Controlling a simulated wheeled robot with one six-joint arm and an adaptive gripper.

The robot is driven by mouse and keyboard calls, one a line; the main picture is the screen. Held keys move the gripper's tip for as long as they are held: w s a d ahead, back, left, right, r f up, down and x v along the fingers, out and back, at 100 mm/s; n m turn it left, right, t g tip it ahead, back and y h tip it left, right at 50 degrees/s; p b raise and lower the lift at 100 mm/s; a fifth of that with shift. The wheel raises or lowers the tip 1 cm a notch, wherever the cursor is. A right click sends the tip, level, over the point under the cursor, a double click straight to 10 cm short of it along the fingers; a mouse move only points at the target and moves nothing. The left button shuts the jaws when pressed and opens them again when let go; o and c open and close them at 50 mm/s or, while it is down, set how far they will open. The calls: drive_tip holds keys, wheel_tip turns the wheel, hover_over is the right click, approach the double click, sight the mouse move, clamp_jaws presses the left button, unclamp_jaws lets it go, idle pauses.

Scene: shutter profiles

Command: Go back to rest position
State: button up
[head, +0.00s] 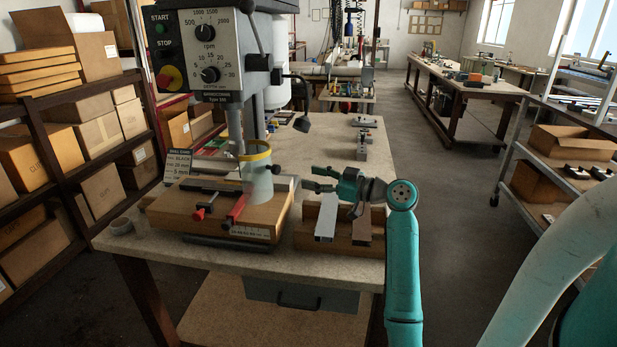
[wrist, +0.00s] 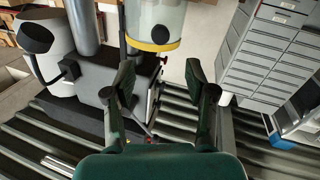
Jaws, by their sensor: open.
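My gripper (head: 322,180) is open and empty in the head view. It points left above the workbench (head: 250,264), just right of the drill press's clear guard (head: 258,180). In the wrist view my gripper (wrist: 160,85) has its two dark fingers spread apart with nothing between them. My arm reaches in from the right side of the bench. Below and beside my gripper, grey metal profiles (head: 328,218) lie in a wooden holder (head: 308,240).
The drill press (head: 210,60) stands at the back left of the bench, with a wooden fixture (head: 185,208) and red clamps (head: 237,208) under it. Box shelves (head: 55,130) stand left, a metal rack (head: 540,140) right. The floor between is clear.

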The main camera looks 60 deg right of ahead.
idle(0.5)
drive_tip(key=w+a+f+m+g+h, duration=0.1)
drive_tip(key=w+a+f+m, duration=0.15)
drive_tip(key=a+f, duration=0.5)
drive_tip(key=w+a+f+m+h, duration=0.1)
drive_tip(key=a+f+m+h, duration=0.3)
drive_tip(key=f, duration=0.6)
drive_tip(key=s+a+f+m+g, duration=0.1)
drive_tip(key=s+a+f, duration=0.3)
drive_tip(key=a+f, duration=0.3)
drive_tip(key=s+a+f+g, duration=0.1)
drive_tip(key=s+a+f, duration=0.4)
drive_tip(key=a, duration=0.4)
drive_tip(key=s+a+f+g, duration=0.1)
drive_tip(key=s+a+f, duration=0.3)
drive_tip(key=s+a, duration=0.75)
drive_tip(key=s+a+r+n+y, duration=0.1)
drive_tip(key=s+a+r+n, duration=0.1)
drive_tip(key=s, duration=0.6)
drive_tip(key=s+a+r+n+t+y, duration=0.1)
drive_tip(key=s+a+r+n, duration=0.1)
drive_tip(key=s+a+r, duration=0.2)
drive_tip(key=s+r, duration=0.3)
drive_tip(key=s, duration=0.2)
drive_tip(key=shift+y, duration=0.4)
